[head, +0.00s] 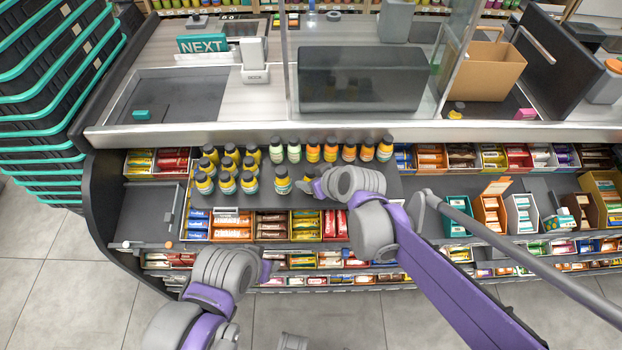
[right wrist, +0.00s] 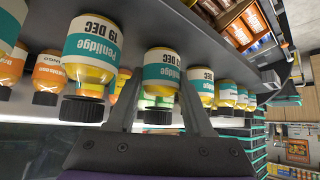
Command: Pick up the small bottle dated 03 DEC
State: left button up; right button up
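Several small yellow bottles with dark caps, white-and-teal labels and printed dates stand on the counter shelf. In the right wrist view, which shows them upside down, the near left bottle (right wrist: 92,55) reads 19 DEC. The middle bottle (right wrist: 161,72) has a DEC date whose number I cannot read surely. A third bottle (right wrist: 202,86) to its right also bears a DEC date, too small to read surely. My right gripper (right wrist: 160,85) is open, its fingers apart with the middle bottle in the gap ahead. In the head view the right gripper (head: 305,186) is beside a lone front bottle (head: 282,181). My left gripper (head: 268,268) is low before the shelves; its fingers are unclear.
A bottle cluster (head: 228,184) stands left of the right gripper, and a back row of green and orange bottles (head: 330,150) stands behind it. Candy boxes (head: 232,228) fill the shelf below. The dark shelf (head: 262,199) is bare just in front of the bottles.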

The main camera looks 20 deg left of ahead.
grip_shut()
